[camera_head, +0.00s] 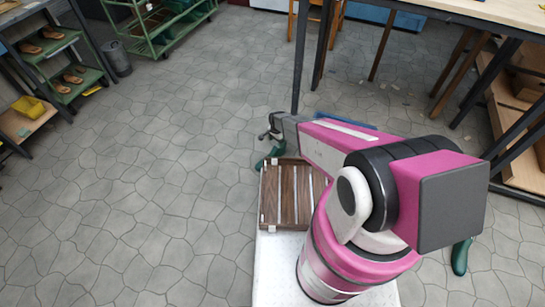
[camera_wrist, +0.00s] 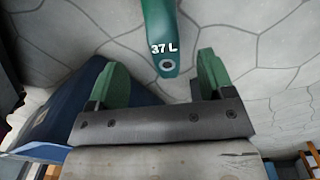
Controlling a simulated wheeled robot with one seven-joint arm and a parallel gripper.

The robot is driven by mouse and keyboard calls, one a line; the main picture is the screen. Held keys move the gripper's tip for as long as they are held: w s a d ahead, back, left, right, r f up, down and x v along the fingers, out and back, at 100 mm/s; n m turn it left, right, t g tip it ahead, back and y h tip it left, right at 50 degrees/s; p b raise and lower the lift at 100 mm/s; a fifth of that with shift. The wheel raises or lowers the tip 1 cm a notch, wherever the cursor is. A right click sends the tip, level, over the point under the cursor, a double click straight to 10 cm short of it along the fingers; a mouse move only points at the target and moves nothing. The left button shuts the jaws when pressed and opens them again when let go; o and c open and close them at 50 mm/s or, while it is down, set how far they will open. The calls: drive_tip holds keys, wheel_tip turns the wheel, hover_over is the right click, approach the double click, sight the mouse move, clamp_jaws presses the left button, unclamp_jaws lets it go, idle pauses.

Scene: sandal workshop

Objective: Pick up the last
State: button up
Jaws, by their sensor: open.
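A green last (camera_wrist: 163,35) marked "37 L" shows in the wrist view. It runs in from the top edge, and its near end, with a round hole, lies between my fingers, closer to the right one. My gripper (camera_wrist: 161,66) is open, with green pads and a gap on both sides of the last. I cannot tell the depth between them. In the head view my gripper (camera_head: 268,130) is low over the floor, left of my arm. A green shape (camera_head: 261,164), likely the last, shows just below it, partly hidden.
A slatted wooden tray (camera_head: 269,222) rests on my white base. A blue object (camera_wrist: 55,115) lies left of my gripper in the wrist view. Another green shape (camera_head: 461,257) shows at right. A table (camera_head: 490,10) stands at upper right, a green rack (camera_head: 150,45) at upper left. The floor left is clear.

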sight(277, 146)
drive_tip(key=f, duration=0.6)
drive_tip(key=shift+w+d+f, duration=0.2)
drive_tip(key=shift+w+f, duration=0.1)
drive_tip(key=shift+w, duration=0.1)
drive_tip(key=c, duration=1)
